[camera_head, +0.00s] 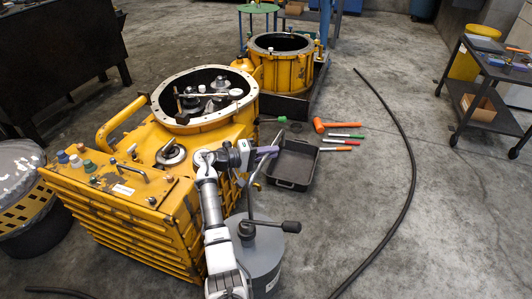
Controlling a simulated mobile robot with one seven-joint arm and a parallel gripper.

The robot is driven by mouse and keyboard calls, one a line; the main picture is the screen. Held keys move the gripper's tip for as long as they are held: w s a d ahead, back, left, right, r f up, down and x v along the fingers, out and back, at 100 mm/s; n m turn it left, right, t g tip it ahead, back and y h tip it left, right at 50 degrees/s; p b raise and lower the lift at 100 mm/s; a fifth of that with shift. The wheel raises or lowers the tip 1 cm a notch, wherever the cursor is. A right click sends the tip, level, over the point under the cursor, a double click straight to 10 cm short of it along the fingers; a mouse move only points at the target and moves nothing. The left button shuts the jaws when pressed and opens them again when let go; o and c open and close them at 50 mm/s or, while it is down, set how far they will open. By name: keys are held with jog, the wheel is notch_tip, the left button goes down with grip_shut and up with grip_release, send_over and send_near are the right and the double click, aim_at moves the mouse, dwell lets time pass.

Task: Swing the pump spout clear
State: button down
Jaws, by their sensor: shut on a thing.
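The pump is a grey drum (268,262) on the floor in front of the yellow transmission housing. It has a dark lever with a round knob (290,227) on its top, pointing right. A thin dark spout (250,203) rises from the drum towards my gripper. My gripper (270,151) is beside the right side of the yellow housing (150,215), above the black tray's left edge, with its jaws shut on the upper part of the spout. The exact contact is small and partly hidden by the wrist.
A black tray (292,183) lies right of my gripper, with an orange mallet (320,126) and several hand tools beyond it. A second yellow housing (285,72) stands behind. A black hose (409,160) curves across the floor at right. The floor between tray and hose is clear.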

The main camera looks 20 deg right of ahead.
dwell(0.3)
jog(key=c, duration=1.4)
grip_release()
jog(key=shift+d, duration=0.1)
jog(key=a+r, duration=0.1)
jog(key=a, duration=1.2)
jog(key=shift+s+a+r, duration=0.3)
jog(key=shift+s+a, duration=0.05)
jog(key=shift+a, duration=0.05)
